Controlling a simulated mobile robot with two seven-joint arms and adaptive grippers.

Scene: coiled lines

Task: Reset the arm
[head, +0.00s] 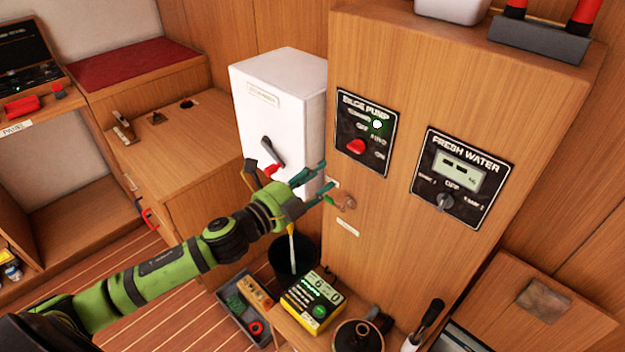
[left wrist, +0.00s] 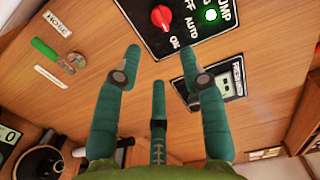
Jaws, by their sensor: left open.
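My left arm (head: 165,268) is green and reaches from the lower left of the head view toward the wooden cabinet. My left gripper (head: 322,180) has teal fingers, is open and empty, and is in front of the cabinet, below the bilge pump panel (head: 375,165). In the left wrist view the spread fingers (left wrist: 160,60) hold nothing between them. The panel's red knob (left wrist: 161,17) is beyond the fingertips, apart from them, and its green light (left wrist: 211,14) is lit. My right gripper is not in view.
A fresh water panel (head: 460,178) is to the right on the cabinet. A white box (head: 285,95) with a red-tipped lever stands left of it. Below are a black bucket (head: 284,262), a yellow-black device (head: 313,298) and a grey tray (head: 236,302). Floor at lower left is open.

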